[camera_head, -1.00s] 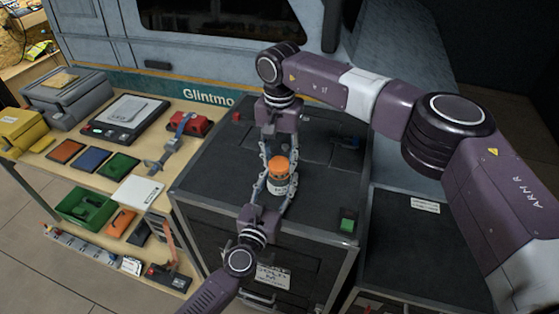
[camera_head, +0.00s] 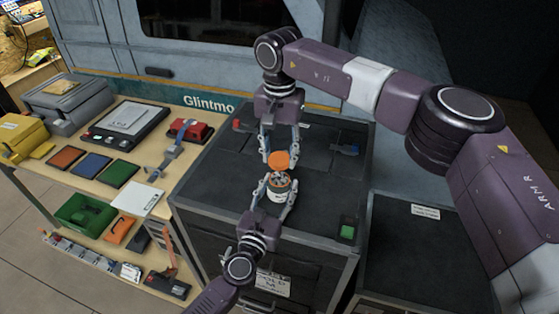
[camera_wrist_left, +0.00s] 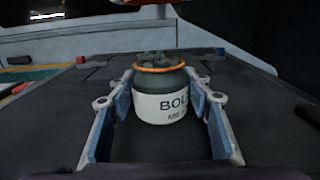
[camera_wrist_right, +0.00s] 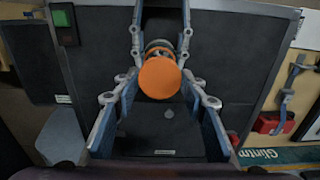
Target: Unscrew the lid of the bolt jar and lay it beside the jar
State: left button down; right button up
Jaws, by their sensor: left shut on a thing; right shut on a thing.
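The bolt jar (camera_head: 278,190) stands upright on the dark top of the cabinet, open, with grey bolts showing at its mouth. In the left wrist view the jar (camera_wrist_left: 163,105) has an orange ring at its neck and a white label. My left gripper (camera_head: 277,198) is shut around the jar's body. The orange lid (camera_head: 279,159) is off the jar, a little above and behind it. My right gripper (camera_head: 279,155) is shut on the lid. The right wrist view shows the lid (camera_wrist_right: 159,78) between the fingers, partly covering the jar.
The dark cabinet top (camera_head: 225,165) has free room left and right of the jar. A green button (camera_head: 347,232) sits at its front right corner, a small blue item (camera_head: 345,150) at the back right. A wooden bench with coloured trays and a scale (camera_head: 124,120) stands at left.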

pick_arm(q)
jog(key=c, duration=0.9)
grip_release()
jog(key=shift+c, duration=0.2)
